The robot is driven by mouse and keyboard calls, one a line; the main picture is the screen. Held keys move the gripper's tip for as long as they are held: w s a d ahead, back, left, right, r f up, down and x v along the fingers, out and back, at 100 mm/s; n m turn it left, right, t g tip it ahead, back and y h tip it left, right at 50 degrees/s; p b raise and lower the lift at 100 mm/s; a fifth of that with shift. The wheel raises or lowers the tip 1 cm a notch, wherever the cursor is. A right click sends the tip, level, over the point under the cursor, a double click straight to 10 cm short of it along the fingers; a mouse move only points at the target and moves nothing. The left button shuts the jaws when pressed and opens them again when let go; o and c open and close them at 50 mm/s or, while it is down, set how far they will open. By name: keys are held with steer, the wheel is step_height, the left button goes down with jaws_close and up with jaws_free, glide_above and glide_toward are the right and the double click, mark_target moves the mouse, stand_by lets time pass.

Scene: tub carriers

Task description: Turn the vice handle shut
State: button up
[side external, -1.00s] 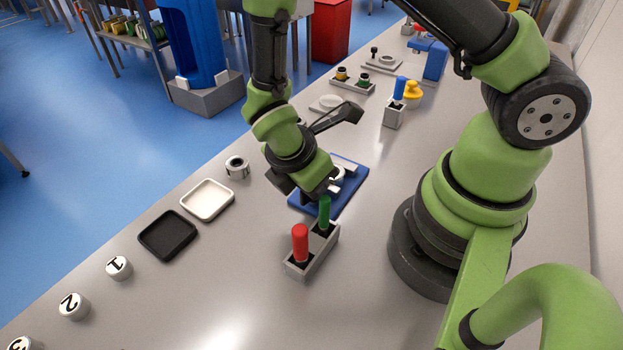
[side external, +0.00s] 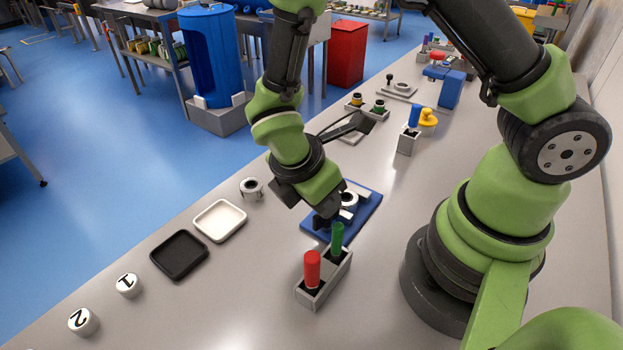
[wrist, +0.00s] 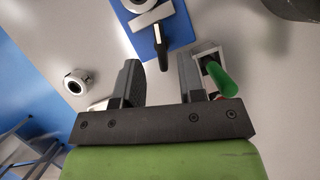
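The vice is a blue plate (side external: 366,212) with pale metal parts and a short black handle (side external: 321,222). In the wrist view the handle (wrist: 160,42) points down the picture from a pale bar on the blue plate (wrist: 181,28). My gripper (wrist: 157,75) is open and empty, its two dark fingers wide apart. The handle's tip appears ahead of the gap between the fingers, apart from both. In the side view my gripper hangs over the near left part of the vice and hides some of it.
A grey holder (side external: 325,284) with a red-handled tool (side external: 312,268) and a green-handled tool (side external: 337,238) stands close in front of the vice. A white tray (side external: 219,221), a black tray (side external: 180,255) and a pale ring part (side external: 251,188) lie to the left.

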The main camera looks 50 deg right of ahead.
steer(key=v, duration=0.6)
steer(key=shift+r, duration=0.1)
steer(key=c, duration=0.3)
steer(key=w+m, duration=0.1)
steer(key=m, duration=0.2)
steer(key=w+d+m+g+y, duration=0.1)
steer(key=w+m, duration=0.1)
steer(key=m, duration=0.1)
steer(key=w+d+m+g, duration=0.1)
steer(key=m, duration=0.1)
steer(key=shift+w+d+r+m+y, duration=0.1)
steer(key=shift+w+r+m+y, duration=0.05)
steer(key=shift+w+m+y, duration=0.25)
jaws_close()
steer(key=w+d+r+m+g+y, duration=0.1)
steer(key=w+d+m+y, duration=0.25)
steer(key=m, duration=0.55)
steer(key=x, duration=0.6)
steer(key=a+x, duration=0.1)
steer(key=x, duration=0.3)
steer(key=shift+w, duration=0.35)
steer(key=shift+s+a+r, duration=0.15)
steer(key=shift+s+a, duration=0.05)
steer(key=shift+s, duration=0.8)
steer(key=shift+s+a, duration=0.2)
steer(key=shift+s, duration=0.6)
